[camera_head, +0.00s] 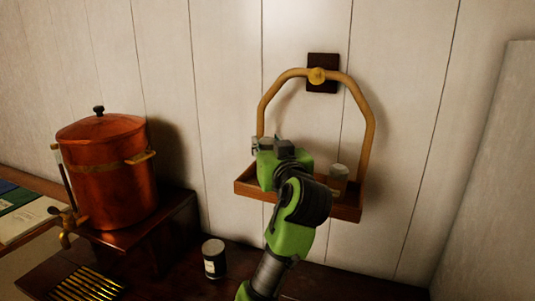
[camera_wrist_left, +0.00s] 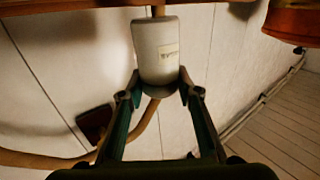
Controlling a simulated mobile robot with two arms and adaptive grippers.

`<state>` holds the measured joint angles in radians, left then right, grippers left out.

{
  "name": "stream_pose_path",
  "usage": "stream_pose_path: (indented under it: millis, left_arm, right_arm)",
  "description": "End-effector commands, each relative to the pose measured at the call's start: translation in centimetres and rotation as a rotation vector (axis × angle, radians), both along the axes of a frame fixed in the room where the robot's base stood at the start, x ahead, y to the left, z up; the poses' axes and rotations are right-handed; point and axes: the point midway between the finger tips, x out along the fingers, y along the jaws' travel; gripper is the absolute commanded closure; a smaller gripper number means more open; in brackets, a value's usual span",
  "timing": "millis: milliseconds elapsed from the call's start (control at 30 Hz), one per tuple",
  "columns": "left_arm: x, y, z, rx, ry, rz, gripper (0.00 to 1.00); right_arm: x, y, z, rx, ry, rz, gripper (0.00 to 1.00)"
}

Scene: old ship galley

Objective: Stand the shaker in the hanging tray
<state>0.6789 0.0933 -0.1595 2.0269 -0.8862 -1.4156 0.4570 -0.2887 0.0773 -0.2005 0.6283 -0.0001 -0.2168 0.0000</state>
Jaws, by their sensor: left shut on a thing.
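My left gripper (camera_head: 270,146) is shut on a pale grey-white shaker (camera_wrist_left: 157,50) with a small label, which shows between the fingertips in the left wrist view. That view looks upside down. In the head view the gripper is at the left part of the hanging tray (camera_head: 347,213), and the gripper and arm hide most of the shaker. The tray is a wooden ledge hung from a bent wooden handle. In the wrist view a wooden edge (camera_wrist_left: 60,8) lies near the shaker's end; I cannot tell whether they touch. My right gripper is not in view.
A small jar (camera_head: 338,178) stands at the tray's right end. The handle (camera_head: 367,130) arches above and hangs from a wall peg (camera_head: 317,75). A copper urn (camera_head: 105,175) stands left on a wooden stand.

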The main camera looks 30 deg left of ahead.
Motion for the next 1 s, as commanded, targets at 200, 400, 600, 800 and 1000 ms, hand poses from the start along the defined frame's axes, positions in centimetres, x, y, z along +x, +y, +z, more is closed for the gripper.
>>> stream_pose_path:
  millis: [200, 400, 600, 800, 1000]
  left_arm:
    - [0.3, 0.5, -2.6, 0.004, 0.009, 0.001, 0.93]
    - [0.3, 0.4, -3.6, 0.003, 0.002, 0.001, 0.93]
    - [0.3, 0.4, -3.8, 0.001, 0.001, 0.001, 0.93]
    - [0.3, 0.4, -3.9, 0.001, 0.003, 0.001, 0.52]
    - [0.3, 0.4, -3.9, 0.001, 0.003, 0.001, 0.52]
  right_arm:
    - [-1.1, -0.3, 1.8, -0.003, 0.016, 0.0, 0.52]
    - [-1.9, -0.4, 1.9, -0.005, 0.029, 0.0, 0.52]
    - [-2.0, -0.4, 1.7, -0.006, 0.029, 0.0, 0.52]
    - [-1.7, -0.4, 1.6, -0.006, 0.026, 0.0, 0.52]
    - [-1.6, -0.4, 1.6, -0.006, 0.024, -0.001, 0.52]
